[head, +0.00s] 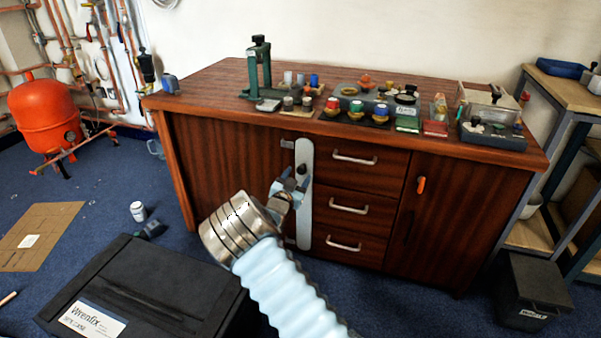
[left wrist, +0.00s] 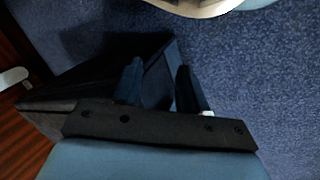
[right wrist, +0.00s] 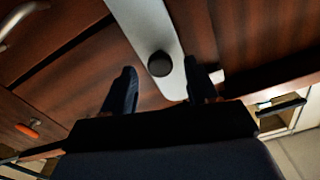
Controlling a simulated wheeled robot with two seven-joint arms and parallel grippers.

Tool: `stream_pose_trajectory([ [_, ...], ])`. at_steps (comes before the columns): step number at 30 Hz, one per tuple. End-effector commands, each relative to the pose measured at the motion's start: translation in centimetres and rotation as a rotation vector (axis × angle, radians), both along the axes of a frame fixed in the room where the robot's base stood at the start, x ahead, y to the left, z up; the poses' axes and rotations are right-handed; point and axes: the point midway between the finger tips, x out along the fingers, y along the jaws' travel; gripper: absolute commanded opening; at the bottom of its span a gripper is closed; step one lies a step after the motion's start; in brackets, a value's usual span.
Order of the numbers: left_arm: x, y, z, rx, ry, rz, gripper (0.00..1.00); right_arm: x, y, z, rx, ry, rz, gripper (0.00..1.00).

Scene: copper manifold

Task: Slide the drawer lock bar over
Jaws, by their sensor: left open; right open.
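The lock bar (head: 305,226) is a pale grey upright strip on the cabinet front, between the left door and the left edge of the drawers. It carries a dark round knob, clear in the right wrist view (right wrist: 160,64). My right gripper (head: 293,184) is open in front of the upper part of the bar. In the right wrist view its fingers (right wrist: 160,80) stand either side of the knob, near tip level; contact cannot be told. My left gripper (left wrist: 158,85) is open and empty over the dark case and blue carpet; it is not seen in the head view.
Three drawers with silver handles (head: 348,209) sit right of the bar. The right door has an orange handle (head: 421,185). The bench top (head: 215,83) holds many small parts. A black case (head: 150,285) lies on the floor at front left. A shelf rack (head: 565,90) stands at right.

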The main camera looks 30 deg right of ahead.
Motion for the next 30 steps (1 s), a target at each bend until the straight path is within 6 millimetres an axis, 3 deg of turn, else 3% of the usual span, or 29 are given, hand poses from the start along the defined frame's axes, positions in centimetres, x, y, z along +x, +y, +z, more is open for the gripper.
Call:
stream_pose_trajectory([
  [6,0.0,0.0,0.1,-0.001,0.000,-0.001,0.43,1.9,-2.3,0.0,0.001,0.001,0.000,0.58],
  [17,0.0,-0.1,0.1,-0.001,0.000,-0.001,0.43,2.3,-2.7,-0.1,0.001,0.002,0.001,0.58],
  [28,0.0,0.0,0.1,-0.001,0.000,-0.001,0.43,2.3,-2.7,-0.1,0.002,0.002,0.001,0.03],
  [30,0.0,0.0,0.1,-0.001,0.000,-0.001,0.43,2.3,-2.7,-0.1,0.002,0.002,0.001,0.00],
])
